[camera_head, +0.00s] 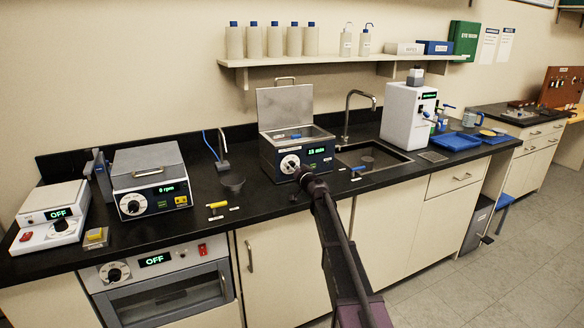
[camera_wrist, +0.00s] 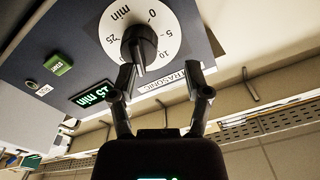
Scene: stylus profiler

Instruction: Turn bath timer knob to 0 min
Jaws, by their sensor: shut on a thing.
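The ultrasonic bath (camera_head: 298,158) stands on the counter with its lid raised. Its timer knob (camera_head: 290,164) is on the front panel, and my gripper (camera_head: 304,174) is right at it. In the wrist view the black knob (camera_wrist: 140,45) sits on a white dial (camera_wrist: 107,28) marked in minutes. The 0 mark is at the dial's upper right. The knob's bar points down, away from 0, and the green display (camera_wrist: 92,95) seems to read 15 min.
A yellow-handled item (camera_head: 217,205) lies near the counter's front edge. A green button (camera_wrist: 58,64) is on the same panel.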

